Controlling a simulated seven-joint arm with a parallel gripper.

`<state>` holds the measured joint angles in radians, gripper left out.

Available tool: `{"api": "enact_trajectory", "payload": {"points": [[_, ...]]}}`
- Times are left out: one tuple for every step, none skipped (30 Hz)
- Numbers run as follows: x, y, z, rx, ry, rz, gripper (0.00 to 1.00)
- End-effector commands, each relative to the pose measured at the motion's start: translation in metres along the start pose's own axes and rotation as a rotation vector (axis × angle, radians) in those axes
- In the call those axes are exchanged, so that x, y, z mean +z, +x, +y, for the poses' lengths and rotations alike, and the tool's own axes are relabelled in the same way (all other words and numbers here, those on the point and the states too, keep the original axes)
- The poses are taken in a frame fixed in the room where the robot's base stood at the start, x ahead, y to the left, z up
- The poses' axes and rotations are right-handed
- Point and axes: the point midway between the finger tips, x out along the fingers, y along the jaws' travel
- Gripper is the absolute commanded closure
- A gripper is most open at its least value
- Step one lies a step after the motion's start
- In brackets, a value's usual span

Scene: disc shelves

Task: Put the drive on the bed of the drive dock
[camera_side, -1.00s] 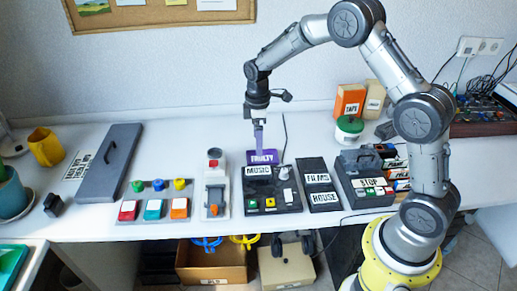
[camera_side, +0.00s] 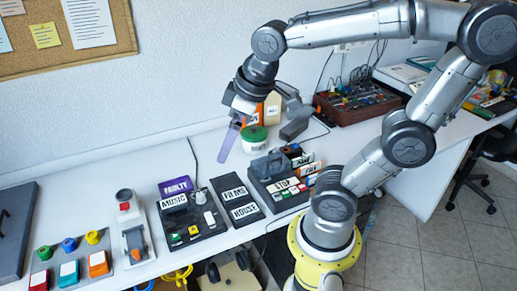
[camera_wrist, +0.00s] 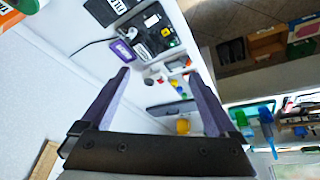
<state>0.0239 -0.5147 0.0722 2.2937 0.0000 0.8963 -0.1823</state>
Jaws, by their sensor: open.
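A dark unit with small buttons, a white knob and a MUSIC label (camera_side: 190,222) stands on the bench; it looks like the drive dock. A purple piece marked FAULTY (camera_side: 175,186) is at its back edge. Both also show in the wrist view, the dark unit (camera_wrist: 160,38) and the purple piece (camera_wrist: 124,50). I cannot tell for certain which piece is the drive. My gripper (camera_side: 225,147) hangs in the air behind and right of this unit. In the wrist view my gripper (camera_wrist: 160,76) has its fingers wide apart with nothing between them.
A black box marked FILMS and HOUSE (camera_side: 237,200) stands right of the dark unit, then a STOP unit (camera_side: 278,183) with labelled pieces. A green-lidded jar (camera_side: 254,137) is behind. A red-switch device (camera_side: 130,232) and a coloured button panel (camera_side: 70,262) are left.

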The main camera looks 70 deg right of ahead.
Motion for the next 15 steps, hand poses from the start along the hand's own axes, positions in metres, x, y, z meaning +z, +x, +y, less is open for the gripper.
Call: {"api": "enact_trajectory", "payload": {"points": [[0.016,-0.007,-0.004,0.002,0.034,0.030,0.06],[0.024,-0.009,-0.007,0.002,0.055,0.043,0.06],[0.033,-0.011,-0.009,0.002,0.081,0.058,0.06],[0.040,-0.012,-0.010,0.002,0.098,0.067,0.06],[0.045,-0.013,-0.012,0.001,0.114,0.075,0.06],[0.051,-0.013,-0.013,0.001,0.129,0.084,0.06],[0.054,-0.014,-0.014,0.000,0.140,0.089,0.06],[0.057,-0.014,-0.014,0.000,0.148,0.093,0.06],[0.060,-0.014,-0.015,-0.001,0.155,0.097,0.06],[0.061,-0.014,-0.015,-0.001,0.159,0.098,0.06],[0.062,-0.013,-0.015,-0.002,0.162,0.099,0.06],[0.062,-0.013,-0.016,-0.002,0.163,0.099,0.06],[0.062,-0.013,-0.016,-0.002,0.164,0.099,0.06],[0.062,-0.013,-0.015,-0.002,0.164,0.098,0.06],[0.062,-0.013,-0.015,-0.002,0.163,0.098,0.06]]}}
